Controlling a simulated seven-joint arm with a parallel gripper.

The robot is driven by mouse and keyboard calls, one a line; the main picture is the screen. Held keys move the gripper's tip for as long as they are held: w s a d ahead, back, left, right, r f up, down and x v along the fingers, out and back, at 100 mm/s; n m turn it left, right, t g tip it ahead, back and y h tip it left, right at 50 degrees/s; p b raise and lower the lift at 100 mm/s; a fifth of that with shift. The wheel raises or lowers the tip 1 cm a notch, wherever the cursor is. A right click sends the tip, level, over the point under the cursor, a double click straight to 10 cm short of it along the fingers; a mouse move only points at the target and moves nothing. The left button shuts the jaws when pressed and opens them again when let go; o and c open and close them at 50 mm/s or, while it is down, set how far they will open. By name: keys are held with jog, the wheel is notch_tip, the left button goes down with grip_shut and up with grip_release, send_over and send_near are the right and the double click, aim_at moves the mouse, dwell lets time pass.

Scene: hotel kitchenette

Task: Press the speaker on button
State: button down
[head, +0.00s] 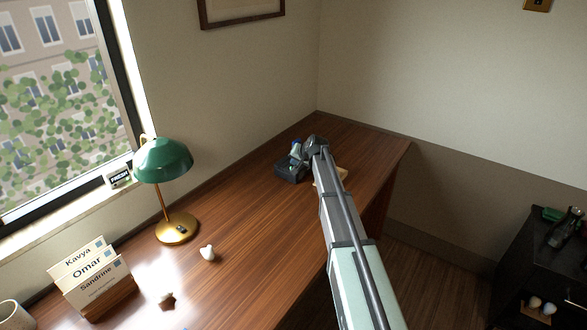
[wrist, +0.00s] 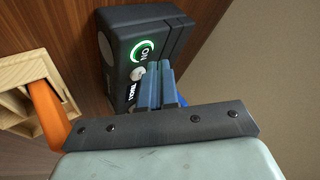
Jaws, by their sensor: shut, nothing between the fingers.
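The speaker (wrist: 128,28) is a dark box at the far end of the desk; it also shows in the head view (head: 288,173), partly behind my gripper. Its ON button (wrist: 142,51) has a bright green ring and faces my gripper. A pale round knob or button (wrist: 137,74) and white lettering sit beside it, partly covered by my fingers. My gripper (wrist: 164,66) is shut and empty, its blue-grey fingertips at the speaker's face just beside the ON button. I cannot tell whether they touch it. In the head view my gripper (head: 297,150) is over the speaker.
A green lamp (head: 163,160), name cards (head: 88,275) and a small white object (head: 208,252) stand nearer on the desk (head: 240,215). The wall is close behind the speaker.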

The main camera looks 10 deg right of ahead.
jog(key=shift+f, duration=0.15)
jog(key=shift+f, duration=0.3)
jog(key=shift+f, duration=0.1)
dwell(0.5)
jog(key=shift+r, duration=0.6)
notch_tip(320, 180, up, 6)
dwell(0.9)
jog(key=c, duration=1.9)
grip_release()
